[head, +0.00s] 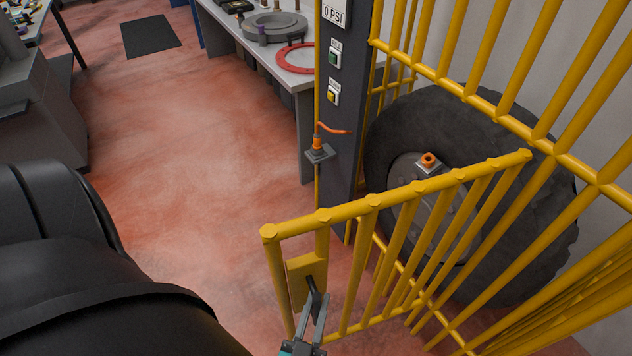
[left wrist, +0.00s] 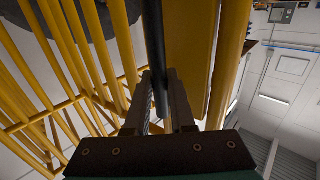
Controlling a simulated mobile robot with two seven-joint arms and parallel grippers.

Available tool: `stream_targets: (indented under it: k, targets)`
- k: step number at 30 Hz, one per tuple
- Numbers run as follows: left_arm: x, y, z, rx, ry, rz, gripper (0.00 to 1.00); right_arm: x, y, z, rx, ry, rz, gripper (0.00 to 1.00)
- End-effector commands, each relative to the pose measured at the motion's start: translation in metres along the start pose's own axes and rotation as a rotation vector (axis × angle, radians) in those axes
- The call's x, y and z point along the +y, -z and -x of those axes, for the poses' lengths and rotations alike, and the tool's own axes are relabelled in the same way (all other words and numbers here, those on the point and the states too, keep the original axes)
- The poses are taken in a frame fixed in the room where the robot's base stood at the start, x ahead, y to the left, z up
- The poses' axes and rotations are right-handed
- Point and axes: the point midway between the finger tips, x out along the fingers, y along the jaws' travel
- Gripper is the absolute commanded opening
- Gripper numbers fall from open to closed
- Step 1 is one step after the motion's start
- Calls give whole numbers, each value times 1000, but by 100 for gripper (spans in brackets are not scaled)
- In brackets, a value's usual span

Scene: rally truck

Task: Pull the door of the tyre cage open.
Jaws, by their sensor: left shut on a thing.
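The yellow barred door (head: 373,201) of the tyre cage (head: 475,102) stands ajar, its free end swung out to the left toward me and away from the grey post. A yellow plate (head: 300,276) near its free end carries a dark bar handle, seen as a vertical bar (left wrist: 157,55) in the left wrist view. My left gripper (head: 318,305) is shut on this handle, its fingers (left wrist: 165,103) on either side of the bar. A large dark tyre (head: 400,120) with a grey hub stands inside the cage. My right gripper is out of view.
The grey post (head: 342,190) with a pressure display, buttons and an orange-topped fitting (head: 319,148) stands behind the door. A workbench (head: 222,20) with a red ring is at the back. The reddish floor (head: 190,150) left of the door is clear.

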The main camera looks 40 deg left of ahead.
Motion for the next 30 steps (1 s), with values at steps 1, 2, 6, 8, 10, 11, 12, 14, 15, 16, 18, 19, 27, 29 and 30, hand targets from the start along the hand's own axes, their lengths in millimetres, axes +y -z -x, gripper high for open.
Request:
stream_targets:
  k: [1,2,6,8,10,11,12,14,15,16,18,19,27,29,30]
  targets:
    - [3,0,0,-2,-6,2,0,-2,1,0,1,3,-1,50]
    - [3,0,0,-2,-6,2,0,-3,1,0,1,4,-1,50]
    - [3,0,0,-2,-6,2,0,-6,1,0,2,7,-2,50]
    - [3,0,0,-2,-6,3,24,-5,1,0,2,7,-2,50]
    - [3,0,0,-2,-5,3,32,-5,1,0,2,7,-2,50]
    - [3,0,0,-2,-5,3,36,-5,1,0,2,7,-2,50]
    - [2,0,0,-1,-4,2,40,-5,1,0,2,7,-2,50]
    - [2,0,0,-1,-3,2,47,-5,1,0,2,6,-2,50]
    - [2,0,0,-1,-3,2,51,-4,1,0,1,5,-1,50]
    - [2,0,0,-1,-2,2,52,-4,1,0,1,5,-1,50]
    - [1,0,0,-1,-2,2,52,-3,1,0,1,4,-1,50]
    - [1,0,0,-1,-2,2,52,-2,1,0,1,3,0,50]
    - [0,0,-1,0,-1,1,52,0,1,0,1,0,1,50]
    - [0,0,-2,0,-2,1,52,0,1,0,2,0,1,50]
    - [0,0,-3,0,-2,1,52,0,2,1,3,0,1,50]
